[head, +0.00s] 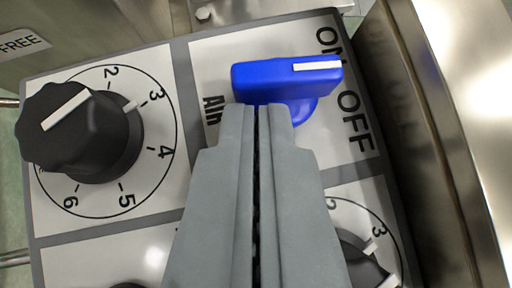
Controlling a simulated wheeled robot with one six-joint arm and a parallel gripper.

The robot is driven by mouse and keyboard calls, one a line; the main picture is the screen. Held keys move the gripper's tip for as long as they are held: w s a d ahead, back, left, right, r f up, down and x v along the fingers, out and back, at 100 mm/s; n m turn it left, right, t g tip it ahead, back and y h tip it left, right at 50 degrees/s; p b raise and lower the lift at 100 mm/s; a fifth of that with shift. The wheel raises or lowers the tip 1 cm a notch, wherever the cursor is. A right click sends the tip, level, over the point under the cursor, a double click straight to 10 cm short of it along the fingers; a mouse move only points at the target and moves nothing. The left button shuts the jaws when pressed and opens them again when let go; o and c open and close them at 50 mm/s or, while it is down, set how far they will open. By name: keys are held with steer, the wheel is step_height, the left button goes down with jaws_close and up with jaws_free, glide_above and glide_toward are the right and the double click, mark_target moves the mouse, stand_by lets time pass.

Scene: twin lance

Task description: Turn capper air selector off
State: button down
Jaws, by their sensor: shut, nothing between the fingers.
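The air selector is a blue knob (285,78) with a long bar handle and a white pointer line at its right end. The bar lies nearly level in the picture. Its pointer aims right, close to the ON label (328,40) and above the OFF label (355,121). My gripper (258,108) is shut and empty. Its fingertips are just below the bar's left half and overlap the knob's lower edge in view; I cannot tell whether they touch.
A black numbered dial (90,130) stands out from the panel at the left. Another black dial (362,262) is at lower right, partly hidden by my gripper. A curved metal housing (440,130) borders the panel's right side. A FREE label (20,43) is at upper left.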

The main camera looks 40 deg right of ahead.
steer(key=shift+w+a+m+g+h, duration=0.1)
steer(key=shift+w+m+g+h, duration=0.1)
steer(key=shift+m+g+h, duration=0.25)
steer(key=shift+w+a+m+g+h, duration=0.15)
steer(key=shift+w+m+g, duration=0.1)
steer(key=shift+m, duration=0.4)
steer(key=shift+d, duration=0.1)
steer(key=shift+w, duration=0.1)
steer(key=shift+s+d, duration=0.25)
steer(key=shift+d, duration=0.2)
steer(key=shift+r, duration=0.15)
